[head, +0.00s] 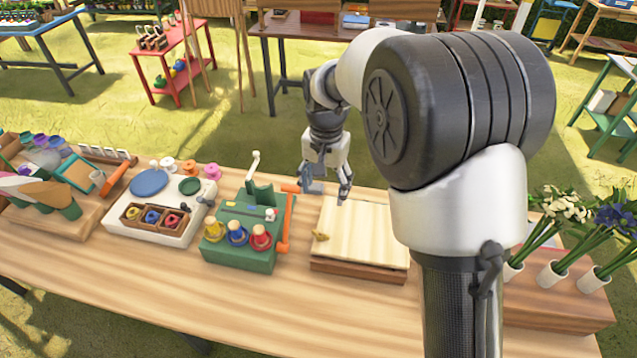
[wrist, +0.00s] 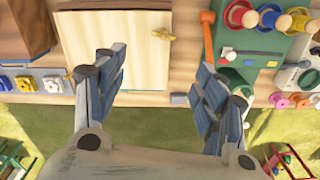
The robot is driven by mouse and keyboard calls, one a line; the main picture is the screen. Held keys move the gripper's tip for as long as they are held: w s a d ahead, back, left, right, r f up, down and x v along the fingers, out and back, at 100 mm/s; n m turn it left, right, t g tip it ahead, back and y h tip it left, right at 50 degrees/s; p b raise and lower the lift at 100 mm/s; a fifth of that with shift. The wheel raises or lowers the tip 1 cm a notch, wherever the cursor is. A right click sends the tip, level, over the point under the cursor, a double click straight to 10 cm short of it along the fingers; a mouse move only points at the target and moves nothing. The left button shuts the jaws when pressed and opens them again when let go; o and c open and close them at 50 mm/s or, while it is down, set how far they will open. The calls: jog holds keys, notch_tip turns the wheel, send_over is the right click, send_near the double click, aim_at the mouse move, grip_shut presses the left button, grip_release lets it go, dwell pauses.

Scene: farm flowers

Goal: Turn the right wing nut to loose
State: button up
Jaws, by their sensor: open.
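A pale wooden press or board (head: 358,230) lies on the table, and it also shows in the wrist view (wrist: 105,25). One brass wing nut (head: 320,236) sits at its left edge in the head view. The same wing nut appears near the board's right edge in the wrist view (wrist: 162,33).
A green stand (head: 238,252) with coloured spools and an orange lever (head: 286,220) stands left of the board. A white tray unit (head: 150,228) is farther left. A wooden block (head: 560,305) with flower pots stands at right. The table front is clear.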

aim_at(321, 233)
jog(key=f+b, duration=0.1)
jog(key=f, duration=0.5)
jog(key=f+b, duration=0.2)
jog(key=f, duration=0.5)
jog(key=f+b, duration=0.1)
jog(key=f, duration=0.5)
jog(key=shift+w+a+f, duration=0.15)
jog(key=shift+w+a, duration=0.2)
jog(key=shift+w, duration=0.05)
jog(key=shift+c, duration=0.5)
grip_shut()
